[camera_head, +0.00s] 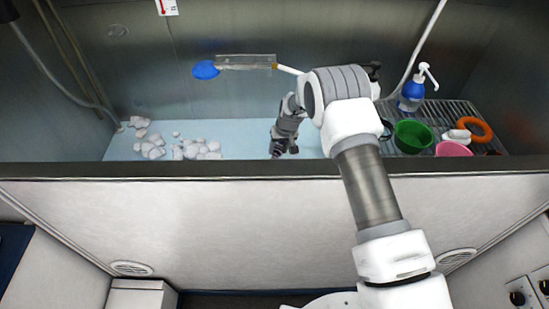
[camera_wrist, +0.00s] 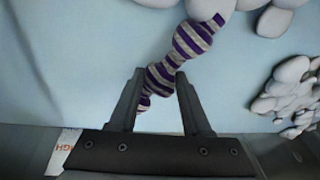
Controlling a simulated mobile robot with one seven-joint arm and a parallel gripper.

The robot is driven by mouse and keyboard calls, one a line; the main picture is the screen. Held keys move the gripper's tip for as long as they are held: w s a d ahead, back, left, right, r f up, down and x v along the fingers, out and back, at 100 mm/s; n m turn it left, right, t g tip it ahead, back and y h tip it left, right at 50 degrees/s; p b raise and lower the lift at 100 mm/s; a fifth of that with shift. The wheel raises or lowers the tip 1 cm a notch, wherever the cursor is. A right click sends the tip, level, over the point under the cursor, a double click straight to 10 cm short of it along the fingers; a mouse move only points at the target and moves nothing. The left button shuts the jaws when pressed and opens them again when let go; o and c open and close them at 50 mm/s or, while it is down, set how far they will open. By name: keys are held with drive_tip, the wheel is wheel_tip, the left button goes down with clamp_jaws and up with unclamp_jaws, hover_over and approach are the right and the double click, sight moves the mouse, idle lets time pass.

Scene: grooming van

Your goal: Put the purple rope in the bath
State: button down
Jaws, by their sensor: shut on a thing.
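The purple rope (camera_wrist: 190,42), striped purple and grey and knobbly, shows in the wrist view between the two fingers of my gripper (camera_wrist: 160,80). My gripper is shut on it near its lower end, and the rest reaches out past the fingertips. In the head view my gripper (camera_head: 284,150) is down inside the bath (camera_head: 245,133), over its light blue floor and behind the front rim. Only a small dark bit of rope shows there at the fingers. I cannot tell whether the rope touches the bath floor.
White foam clumps (camera_head: 190,150) lie on the bath's left floor. A rack (camera_head: 463,112) at right holds a green bowl (camera_head: 413,136), a pink bowl (camera_head: 453,149), an orange ring (camera_head: 474,128) and a blue pump bottle (camera_head: 411,95). A blue-headed brush (camera_head: 206,70) is at the back wall.

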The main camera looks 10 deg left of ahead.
sight(278, 152)
drive_tip(key=shift+s+a+f, duration=0.1)
drive_tip(key=shift+a+f, duration=0.3)
drive_tip(key=shift+f, duration=1.8)
drive_tip(key=shift+f+b, duration=0.1)
drive_tip(key=shift+b, duration=0.25)
drive_tip(key=shift+f, duration=0.15)
drive_tip(key=shift+c, duration=1.8)
unclamp_jaws()
drive_tip(key=shift+r, duration=0.35)
drive_tip(key=p+v, duration=0.1)
drive_tip(key=v, duration=1)
drive_tip(key=shift+r+p, duration=0.35)
drive_tip(key=shift+r, duration=0.05)
